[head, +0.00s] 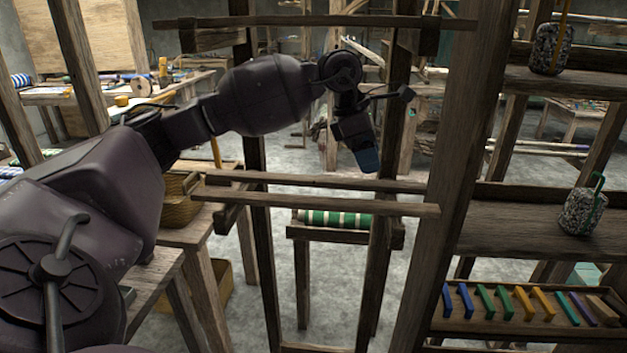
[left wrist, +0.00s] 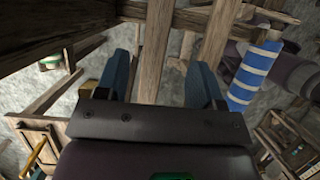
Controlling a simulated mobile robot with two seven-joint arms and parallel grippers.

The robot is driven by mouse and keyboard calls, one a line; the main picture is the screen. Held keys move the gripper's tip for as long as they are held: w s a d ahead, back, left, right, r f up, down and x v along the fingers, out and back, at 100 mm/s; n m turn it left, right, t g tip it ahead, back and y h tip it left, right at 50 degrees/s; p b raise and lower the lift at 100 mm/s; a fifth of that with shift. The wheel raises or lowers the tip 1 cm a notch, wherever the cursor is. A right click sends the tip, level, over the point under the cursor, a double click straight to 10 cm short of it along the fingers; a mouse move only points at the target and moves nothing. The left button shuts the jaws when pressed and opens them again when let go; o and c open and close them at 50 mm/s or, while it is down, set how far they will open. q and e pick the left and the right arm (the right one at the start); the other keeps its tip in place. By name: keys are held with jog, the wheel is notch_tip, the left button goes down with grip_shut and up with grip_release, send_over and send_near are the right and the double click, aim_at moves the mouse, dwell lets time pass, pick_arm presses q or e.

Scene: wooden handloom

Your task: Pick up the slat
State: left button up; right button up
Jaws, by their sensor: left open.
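Two long wooden slats lie level across the loom frame in the head view: a nearer slat (head: 315,199) and a farther slat (head: 300,181). I cannot tell which is the task's slat. My left gripper (head: 368,160) points down just above the right part of the farther slat, with its blue fingers showing. In the left wrist view the left gripper (left wrist: 160,80) is open, its two blue fingers well apart. A wooden bar (left wrist: 153,55) shows between them, and neither finger visibly touches it. The right gripper is not in view.
A thick loom post (head: 465,150) stands to the right of the gripper. Shelves beyond it hold speckled weights (head: 580,212) and a tray of coloured pieces (head: 455,318). A green-and-white striped roll (head: 335,219) lies below the slats. A blue-and-white roll (left wrist: 255,75) shows in the wrist view.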

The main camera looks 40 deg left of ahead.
aim_at(379, 182)
pick_arm(q)
jog(key=x, duration=0.5)
jog(key=shift+w+f, duration=0.25)
jog(key=shift+f, duration=0.05)
jog(key=shift+r, duration=0.1)
jog(key=shift+c, duration=0.2)
jog(key=c, duration=1)
